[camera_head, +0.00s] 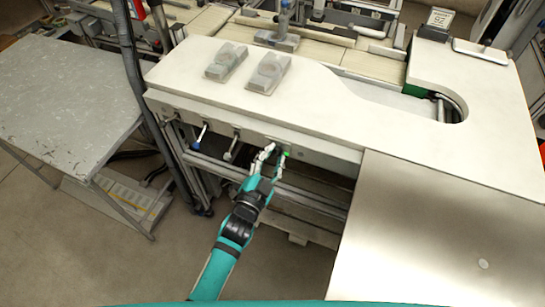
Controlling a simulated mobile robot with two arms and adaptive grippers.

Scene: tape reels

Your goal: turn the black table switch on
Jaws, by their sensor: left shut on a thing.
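The black table switch (281,159) is on the front edge of the white worktop, small and mostly covered by my gripper. A small green spot shows right beside it. My left gripper (273,158) reaches up from below to this spot, with its pale fingers around the switch. It is shut on the switch, but the fingers hide most of it, so its exact position cannot be told. My right gripper is not in view.
The white worktop (190,75) carries two grey blocks (268,74). Two levers (233,147) hang under its front edge, left of my gripper. A grey table (65,90) stands at left. A plain panel (440,240) fills the lower right. Bare floor lies below.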

